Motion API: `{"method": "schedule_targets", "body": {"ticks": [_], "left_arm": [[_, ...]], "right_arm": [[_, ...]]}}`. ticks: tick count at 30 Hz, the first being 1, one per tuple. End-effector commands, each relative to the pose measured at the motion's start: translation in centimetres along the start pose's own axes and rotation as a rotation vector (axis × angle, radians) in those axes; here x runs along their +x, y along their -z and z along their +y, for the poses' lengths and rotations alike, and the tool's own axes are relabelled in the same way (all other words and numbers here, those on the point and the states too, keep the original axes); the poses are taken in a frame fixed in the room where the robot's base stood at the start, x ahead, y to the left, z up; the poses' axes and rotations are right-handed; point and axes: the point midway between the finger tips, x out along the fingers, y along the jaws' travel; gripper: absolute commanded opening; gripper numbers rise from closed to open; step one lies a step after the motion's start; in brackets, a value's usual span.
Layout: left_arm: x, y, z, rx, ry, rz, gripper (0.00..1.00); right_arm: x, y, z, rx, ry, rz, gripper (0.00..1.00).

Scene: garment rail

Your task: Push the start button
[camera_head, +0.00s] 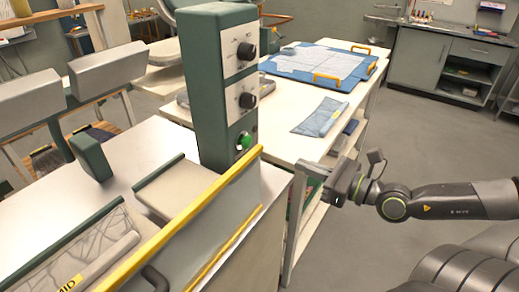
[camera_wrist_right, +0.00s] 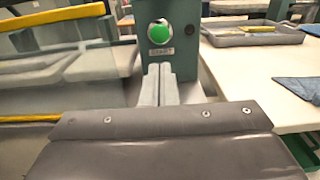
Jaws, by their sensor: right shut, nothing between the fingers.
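The green start button (camera_head: 244,141) sits low on the front of a dark green control column (camera_head: 205,120), below two black knobs. In the right wrist view the round green button (camera_wrist_right: 159,33) shows above a small label, straight beyond the fingertips. My right gripper (camera_head: 302,165) is shut and empty, to the right of the column and apart from the button in the head view. Its closed fingers (camera_wrist_right: 159,72) point toward the column just under the button in the wrist view. My left gripper is not in view.
A clear guard panel with a yellow top rail (camera_head: 190,215) stands left of and below the button. Open floor lies to the right.

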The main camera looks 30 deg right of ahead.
Motion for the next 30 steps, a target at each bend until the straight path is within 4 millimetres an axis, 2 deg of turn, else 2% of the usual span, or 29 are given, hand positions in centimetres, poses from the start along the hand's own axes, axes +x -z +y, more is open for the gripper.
{"method": "schedule_targets", "body": {"ticks": [4,6,11,20,30], "left_arm": [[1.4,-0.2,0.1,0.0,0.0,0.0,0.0],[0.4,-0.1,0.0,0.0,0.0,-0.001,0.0],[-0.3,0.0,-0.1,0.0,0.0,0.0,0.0],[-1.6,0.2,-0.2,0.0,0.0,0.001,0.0],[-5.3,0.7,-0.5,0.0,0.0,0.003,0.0]], "right_arm": [[1.6,0.2,0.1,0.001,-0.006,-0.008,0.0],[1.8,-0.3,-0.2,0.001,0.009,-0.004,0.0],[2.4,-0.2,-0.5,-0.001,0.021,0.003,0.0],[4.1,-0.4,0.2,0.006,-0.006,-0.009,0.0],[5.5,-0.8,-0.2,0.0,0.001,-0.01,0.0]]}}
